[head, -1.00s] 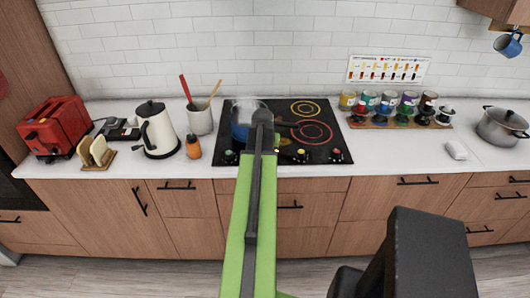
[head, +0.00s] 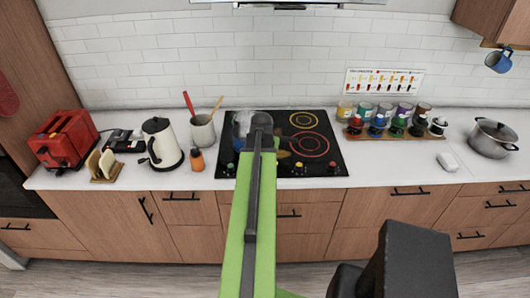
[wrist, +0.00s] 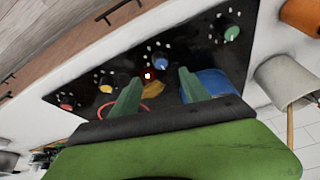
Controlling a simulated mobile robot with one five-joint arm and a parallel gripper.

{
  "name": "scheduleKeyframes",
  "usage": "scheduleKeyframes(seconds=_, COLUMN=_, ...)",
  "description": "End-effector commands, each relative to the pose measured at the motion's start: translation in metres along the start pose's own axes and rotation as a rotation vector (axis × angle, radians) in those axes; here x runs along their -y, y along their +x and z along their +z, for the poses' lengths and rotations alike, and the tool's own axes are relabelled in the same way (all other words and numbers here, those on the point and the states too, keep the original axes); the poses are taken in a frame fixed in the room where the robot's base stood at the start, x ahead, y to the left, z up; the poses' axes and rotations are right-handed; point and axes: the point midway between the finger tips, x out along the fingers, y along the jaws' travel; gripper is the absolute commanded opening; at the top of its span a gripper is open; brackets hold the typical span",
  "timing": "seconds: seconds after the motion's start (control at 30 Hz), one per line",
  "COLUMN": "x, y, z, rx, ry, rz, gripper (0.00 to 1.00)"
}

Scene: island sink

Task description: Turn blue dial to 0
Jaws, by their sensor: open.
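The blue dial (wrist: 162,60) is on the front strip of the black hob (wrist: 50,99) in the wrist view, between the green dial (wrist: 232,33) and the yellow dial (wrist: 106,84). White marks surround it. I cannot read its setting. A small red light (wrist: 147,76) glows near it. My gripper (wrist: 158,77) is open and empty. Its two green fingers are apart, over the hob, with the blue dial just beyond the gap between their tips. I cannot tell their height above the hob. In the head view my arm hides the blue dial and the fingers.
A blue pot (wrist: 208,84) lies behind the right finger in the wrist view. The red dial (wrist: 66,102) is at the strip's far end.

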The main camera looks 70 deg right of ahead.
Motion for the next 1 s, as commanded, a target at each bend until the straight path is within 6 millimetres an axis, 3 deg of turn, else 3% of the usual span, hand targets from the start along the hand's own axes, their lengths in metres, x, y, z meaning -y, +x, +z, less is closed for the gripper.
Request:
scheduleKeyframes(seconds=0.03, x=0.000, y=-0.025, z=-0.003, rx=0.000, ry=0.000, rz=0.000, gripper=0.53)
scheduleKeyframes(seconds=0.2, x=0.000, y=-0.064, z=-0.002, rx=0.001, ry=0.000, rz=0.000, gripper=0.53)
scheduleKeyframes(seconds=0.3, x=0.000, y=-0.076, z=-0.001, rx=0.001, ry=0.000, rz=0.000, gripper=0.53)
scheduleKeyframes(seconds=0.87, x=-0.001, y=-0.077, z=0.000, rx=0.001, ry=0.000, rz=0.000, gripper=0.53)
scheduleKeyframes(seconds=0.93, x=0.007, y=-0.076, z=0.002, rx=0.001, ry=-0.011, rz=-0.005, gripper=0.53)
scheduleKeyframes(seconds=1.0, x=0.032, y=-0.071, z=0.009, rx=0.003, ry=-0.048, rz=-0.020, gripper=0.53)
